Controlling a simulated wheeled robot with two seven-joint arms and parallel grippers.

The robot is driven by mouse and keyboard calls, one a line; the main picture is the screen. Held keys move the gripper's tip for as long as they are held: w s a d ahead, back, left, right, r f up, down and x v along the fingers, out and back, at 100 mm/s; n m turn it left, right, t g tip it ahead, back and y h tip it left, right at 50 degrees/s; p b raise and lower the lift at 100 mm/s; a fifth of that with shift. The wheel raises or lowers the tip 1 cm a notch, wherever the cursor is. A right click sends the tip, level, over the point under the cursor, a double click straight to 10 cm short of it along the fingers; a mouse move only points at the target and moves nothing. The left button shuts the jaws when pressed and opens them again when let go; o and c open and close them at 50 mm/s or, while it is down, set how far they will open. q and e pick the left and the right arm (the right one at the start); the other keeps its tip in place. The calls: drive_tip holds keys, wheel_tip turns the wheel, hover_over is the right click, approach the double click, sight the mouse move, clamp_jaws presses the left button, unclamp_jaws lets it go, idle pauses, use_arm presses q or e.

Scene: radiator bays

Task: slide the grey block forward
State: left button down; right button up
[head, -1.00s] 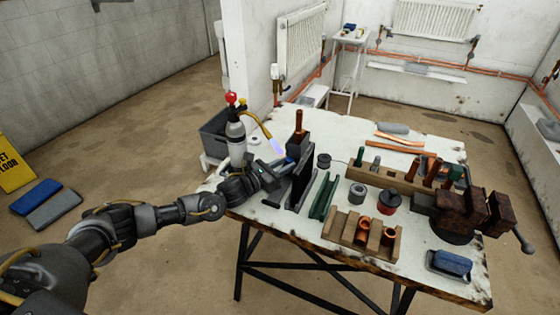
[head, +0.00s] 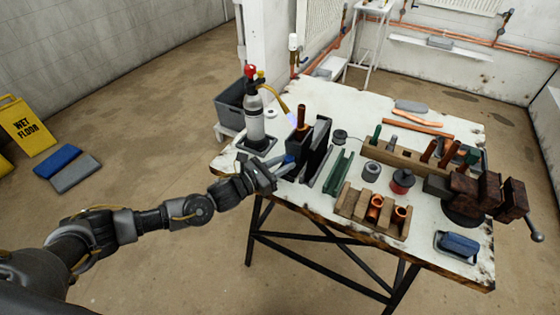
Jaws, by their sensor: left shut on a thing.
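The grey block (head: 297,143), dark and upright with a copper pipe (head: 301,117) standing in its top, is on the left part of the worktable (head: 345,228). A dark upright plate-like piece (head: 318,152) stands close on its right. My left gripper (head: 281,165) reaches in from the left and is shut at the near-left side of the block. A small blue part shows at its fingertips; the exact grip is partly hidden. My right gripper is not in view.
A green channel (head: 339,173), a wooden rack (head: 362,224) and a vice (head: 470,199) lie to the right. A grey bin (head: 230,100) stands behind the table.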

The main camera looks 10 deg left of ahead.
use_arm(q)
drive_tip(key=shift+s+f, duration=0.15)
drive_tip(key=c, duration=1.5)
unclamp_jaws()
drive_tip(key=o, duration=0.4)
drive_tip(key=shift+s+a, duration=0.15)
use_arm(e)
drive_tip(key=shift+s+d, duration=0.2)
use_arm(q)
drive_tip(key=shift+s+a, duration=0.1)
drive_tip(key=b+v, duration=0.2)
drive_tip(key=v, duration=0.8)
drive_tip(key=shift+s, duration=0.15)
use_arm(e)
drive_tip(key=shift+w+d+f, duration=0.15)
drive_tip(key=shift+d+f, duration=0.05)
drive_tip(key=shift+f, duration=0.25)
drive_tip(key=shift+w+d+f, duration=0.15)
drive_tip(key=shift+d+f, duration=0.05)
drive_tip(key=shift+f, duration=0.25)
